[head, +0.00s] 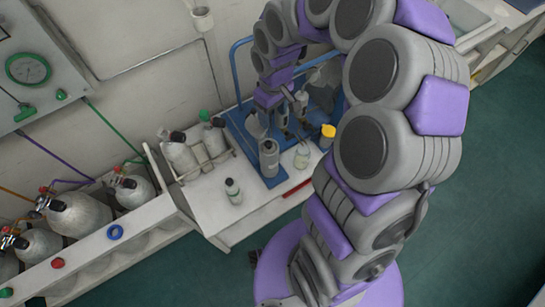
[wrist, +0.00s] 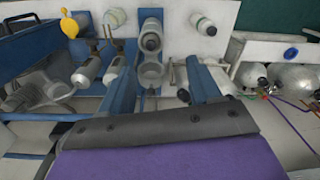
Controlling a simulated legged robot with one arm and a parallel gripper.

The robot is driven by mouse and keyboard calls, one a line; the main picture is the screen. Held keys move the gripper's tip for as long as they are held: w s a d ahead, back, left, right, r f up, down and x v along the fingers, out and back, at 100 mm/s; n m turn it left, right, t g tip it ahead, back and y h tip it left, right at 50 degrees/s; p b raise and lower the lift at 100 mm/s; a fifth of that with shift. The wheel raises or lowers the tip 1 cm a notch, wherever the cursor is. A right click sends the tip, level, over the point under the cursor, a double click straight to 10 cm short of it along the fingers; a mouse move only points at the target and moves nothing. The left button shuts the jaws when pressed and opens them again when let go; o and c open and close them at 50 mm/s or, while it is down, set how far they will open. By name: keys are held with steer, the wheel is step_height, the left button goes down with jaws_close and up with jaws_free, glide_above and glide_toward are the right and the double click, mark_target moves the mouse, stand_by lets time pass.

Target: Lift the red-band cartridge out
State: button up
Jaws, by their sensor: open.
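My gripper (head: 287,112) hangs over the blue rack (head: 235,122) on the white bench. In the wrist view its two blue-grey fingers (wrist: 163,70) stand apart, with nothing held between them. A grey cylinder with a dark top (head: 269,157) stands at the rack's front; it also shows in the wrist view (wrist: 151,28) beyond the fingers. A round grey holder (wrist: 152,70) lies between the fingers in that view. Several other grey cylinders stand in the rack, partly hidden by my arm. No red band can be made out, so I cannot tell which one is the cartridge.
A red strip (head: 297,188) lies at the bench front. Two cylinders stand in a left-hand stand (head: 205,165). Large tanks (head: 78,212) fill the far left.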

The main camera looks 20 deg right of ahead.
steer(key=w+f, duration=0.4)
steer(key=f, duration=0.1)
steer(key=b, duration=0.3)
glide_above(268, 143)
steer(key=shift+n, duration=0.3)
steer(key=f, duration=1)
steer(key=a+f, duration=0.1)
steer(key=f, duration=0.5)
steer(key=d+f+b, duration=0.1)
steer(key=f, duration=0.1)
steer(key=d+f, duration=0.1)
steer(key=shift+d+f+b, duration=0.1)
steer(key=shift+f+b, duration=0.2)
steer(key=shift+b, duration=0.05)
steer(key=shift+f, duration=0.35)
steer(key=shift+a, duration=0.9)
steer(key=shift+c, duration=1)
steer(key=shift+d, duration=0.6)
steer(key=c, duration=0.5)
steer(key=shift+c, duration=1.3)
steer(key=shift+a, duration=0.35)
jaws_close()
